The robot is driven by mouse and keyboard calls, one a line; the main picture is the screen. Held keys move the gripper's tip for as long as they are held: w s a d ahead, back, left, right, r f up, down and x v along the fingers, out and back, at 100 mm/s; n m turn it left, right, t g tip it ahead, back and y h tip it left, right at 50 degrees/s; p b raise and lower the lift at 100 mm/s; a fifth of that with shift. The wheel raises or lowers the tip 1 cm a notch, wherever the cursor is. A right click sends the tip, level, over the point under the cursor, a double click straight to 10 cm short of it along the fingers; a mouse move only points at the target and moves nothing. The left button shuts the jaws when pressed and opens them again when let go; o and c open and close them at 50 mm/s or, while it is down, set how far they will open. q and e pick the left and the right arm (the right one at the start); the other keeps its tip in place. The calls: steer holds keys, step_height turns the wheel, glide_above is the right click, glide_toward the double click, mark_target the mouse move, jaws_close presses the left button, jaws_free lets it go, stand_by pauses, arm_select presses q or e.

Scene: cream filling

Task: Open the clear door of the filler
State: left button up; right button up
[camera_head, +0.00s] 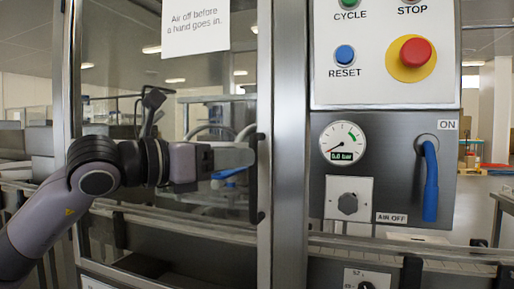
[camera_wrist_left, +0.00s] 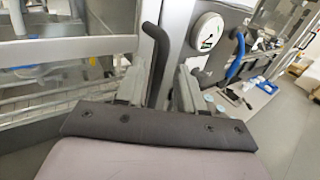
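The clear door (camera_head: 115,55) of the filler has a steel frame and appears shut against the post at its right. Its black upright handle (camera_head: 257,190) is on the right edge of the frame. My left gripper (camera_head: 248,157) reaches in from the left to the handle. In the left wrist view, the handle (camera_wrist_left: 156,62) stands between the two fingers of my left gripper (camera_wrist_left: 160,88). The fingers are apart, with gaps beside the handle; I cannot tell whether either touches it. My right gripper is in neither view.
A blue lever (camera_head: 430,182) hangs down by the AIR OFF label, right of the door. The pressure gauge (camera_head: 342,143) reads 0.0 bar. A red stop button (camera_head: 415,53) sits above. A conveyor rail (camera_head: 400,250) runs along the front.

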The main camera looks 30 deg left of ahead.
arm_select(q)
steer(key=shift+p+x, duration=0.75)
steer(key=shift+x, duration=1.5)
steer(key=shift+d, duration=0.1)
jaws_close()
